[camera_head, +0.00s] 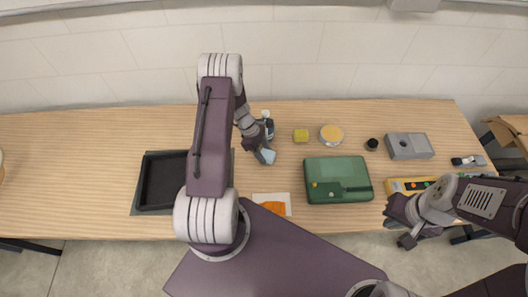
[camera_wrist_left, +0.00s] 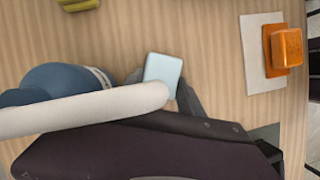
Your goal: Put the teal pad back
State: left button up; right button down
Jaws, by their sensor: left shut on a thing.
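The pale teal pad (camera_head: 268,156) is a small rounded block between the jaws of my left gripper (camera_head: 264,151), over the middle of the table. In the left wrist view the pad (camera_wrist_left: 163,69) sits between the fingertips, with its lower part hidden behind a white rounded shape. I cannot tell whether it touches the table. My right gripper (camera_head: 408,238) is at the table's front edge on the right, away from the pad. Its jaws are too small and dark to tell whether they are open.
A dark tray (camera_head: 139,190) stands left. An orange block (camera_wrist_left: 287,47) sits on a white sheet (camera_wrist_left: 256,68) near the front edge. A green case (camera_head: 338,170) lies right of it. A dark blue bottle-like thing (camera_head: 269,126) stands close behind my left gripper. Table space at far left is clear.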

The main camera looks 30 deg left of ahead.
pick_arm(q)
jog(key=shift+s+a+f, duration=0.1)
jog(key=shift+a+f, duration=0.05)
jog(key=shift+f, duration=0.1)
jog(key=o, duration=1.3)
jog(key=shift+r, duration=0.1)
jog(key=shift+r, duration=0.35)
jog(key=b+v, duration=0.1)
jog(key=v, duration=1)
jog(key=shift+r, duration=0.3)
jog(key=shift+a, duration=0.15)
